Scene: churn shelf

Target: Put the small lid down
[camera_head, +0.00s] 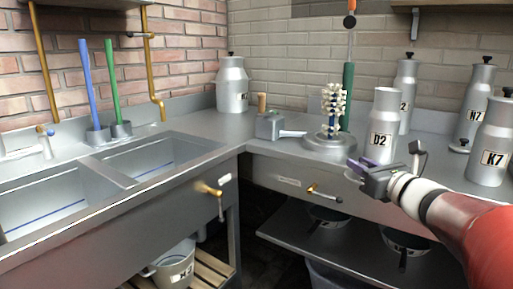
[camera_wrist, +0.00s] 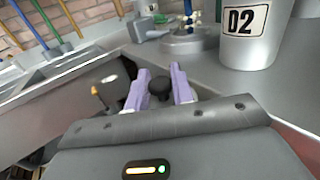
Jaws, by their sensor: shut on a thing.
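My gripper (camera_head: 357,172) is in front of the counter's front edge, in front of the can marked D2 (camera_head: 384,125). In the wrist view its two purple fingers (camera_wrist: 161,76) are closed around a small black knob (camera_wrist: 159,87), which I take to be the small lid's. The lid's disc is hidden by the gripper body. Can D2, also in the wrist view (camera_wrist: 255,40), stands upright with no lid seen on it. Another lid with a black knob (camera_head: 460,146) lies on the counter near the can marked N7 (camera_head: 474,115).
A round-based stand with pale pegs (camera_head: 330,143) and a grey block with a handle (camera_head: 270,126) stand left of D2. Cans K7 (camera_head: 491,148) and one marked 2 (camera_head: 405,92) stand nearby. Sinks (camera_head: 150,155) are at left.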

